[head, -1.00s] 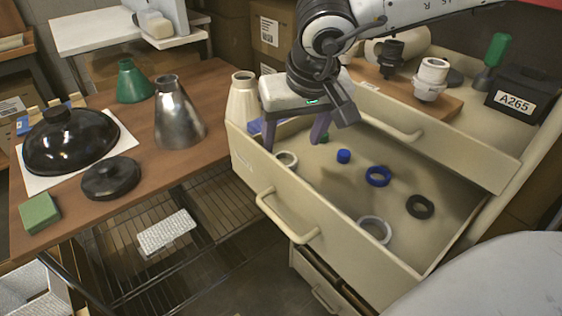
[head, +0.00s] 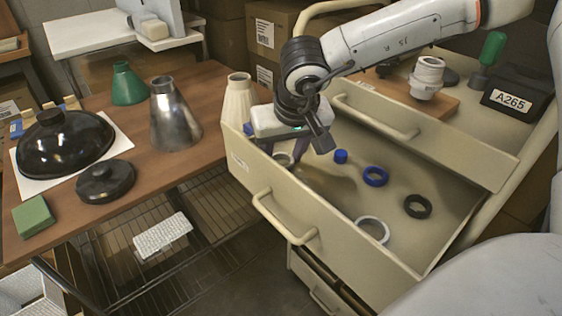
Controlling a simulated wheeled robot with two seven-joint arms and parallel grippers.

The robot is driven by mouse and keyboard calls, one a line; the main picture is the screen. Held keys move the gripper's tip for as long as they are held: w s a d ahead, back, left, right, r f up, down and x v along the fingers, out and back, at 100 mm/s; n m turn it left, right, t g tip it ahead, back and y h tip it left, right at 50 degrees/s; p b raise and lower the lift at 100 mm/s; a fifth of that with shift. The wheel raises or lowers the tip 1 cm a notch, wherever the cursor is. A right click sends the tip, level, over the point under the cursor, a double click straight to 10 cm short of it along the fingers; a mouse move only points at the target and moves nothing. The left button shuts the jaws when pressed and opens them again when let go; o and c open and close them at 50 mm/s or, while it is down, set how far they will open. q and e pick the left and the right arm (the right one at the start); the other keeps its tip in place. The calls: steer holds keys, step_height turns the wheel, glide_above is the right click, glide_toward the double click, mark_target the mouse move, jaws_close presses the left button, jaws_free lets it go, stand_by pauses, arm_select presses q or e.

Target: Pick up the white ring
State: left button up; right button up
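A cream-white ring (head: 283,159) lies at the left end of the open drawer (head: 465,190), partly hidden by the drawer's front wall and my gripper. A second, whiter ring (head: 373,229) lies near the drawer's front right. My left gripper is not in view.
In the drawer are a blue cap (head: 341,156), a blue ring (head: 375,176) and a black ring (head: 417,206). The drawer walls stand around my gripper. A wooden table (head: 140,148) at left holds a metal cone (head: 175,117), a black dome (head: 66,143) and other lamp parts.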

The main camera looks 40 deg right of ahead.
steer(key=c, duration=0.5)
steer(key=shift+r, duration=0.1)
step_height(320, 180, up, 18)
steer(key=p, duration=0.3)
